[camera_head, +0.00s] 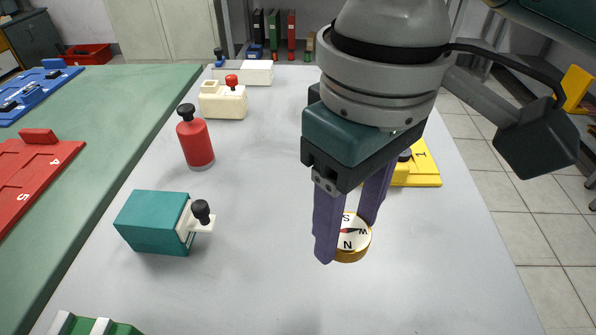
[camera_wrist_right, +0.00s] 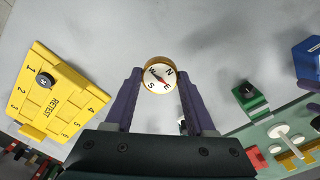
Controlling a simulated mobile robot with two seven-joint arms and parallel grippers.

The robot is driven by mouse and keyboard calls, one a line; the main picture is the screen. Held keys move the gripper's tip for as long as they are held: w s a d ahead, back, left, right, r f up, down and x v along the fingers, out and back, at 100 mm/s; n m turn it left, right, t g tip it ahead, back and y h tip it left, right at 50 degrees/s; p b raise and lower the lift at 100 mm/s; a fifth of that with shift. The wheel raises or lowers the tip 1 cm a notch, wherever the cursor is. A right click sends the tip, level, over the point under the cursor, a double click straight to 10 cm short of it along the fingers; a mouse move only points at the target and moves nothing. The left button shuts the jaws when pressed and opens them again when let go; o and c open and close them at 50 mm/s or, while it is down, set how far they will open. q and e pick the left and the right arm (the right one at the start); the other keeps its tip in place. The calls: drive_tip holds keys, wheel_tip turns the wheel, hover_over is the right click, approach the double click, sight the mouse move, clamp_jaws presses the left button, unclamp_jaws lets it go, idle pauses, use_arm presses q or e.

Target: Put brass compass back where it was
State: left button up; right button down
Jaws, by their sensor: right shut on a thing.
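The brass compass (camera_head: 350,251) is a round brass case with a white dial, lettered N, S and W in the head view, with a red needle. My right gripper (camera_head: 338,240) is shut on it, with purple fingers on either side of the case. In the right wrist view, the compass (camera_wrist_right: 158,76) sits between the fingertips of my right gripper (camera_wrist_right: 160,88), dial showing. It is over the grey table; I cannot tell whether it touches the surface.
A yellow numbered RETEST plate (camera_wrist_right: 60,92) lies near the gripper, partly hidden in the head view (camera_head: 425,168). A teal block with a black knob (camera_head: 155,222), a red bottle (camera_head: 197,145) and a cream block (camera_head: 222,103) stand left. The grey table's front middle is clear.

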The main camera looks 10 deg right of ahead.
use_arm(q)
wheel_tip(320, 180, down, 3)
drive_tip(key=shift+r+b, duration=0.2)
drive_tip(key=shift+b, duration=0.75)
use_arm(e)
hover_over(332, 294)
wheel_tip(332, 294, down, 8)
drive_tip(key=shift+r, duration=0.15)
use_arm(q)
drive_tip(key=shift+f+b, duration=0.75)
use_arm(e)
wheel_tip(332, 294, down, 4)
drive_tip(key=shift+f, duration=0.1)
use_arm(q)
drive_tip(key=shift+a, duration=0.15)
use_arm(e)
drive_tip(key=shift+f, duration=0.15)
drive_tip(key=shift+f, duration=0.15)
drive_tip(key=shift+c, duration=1.2)
unclamp_jaws()
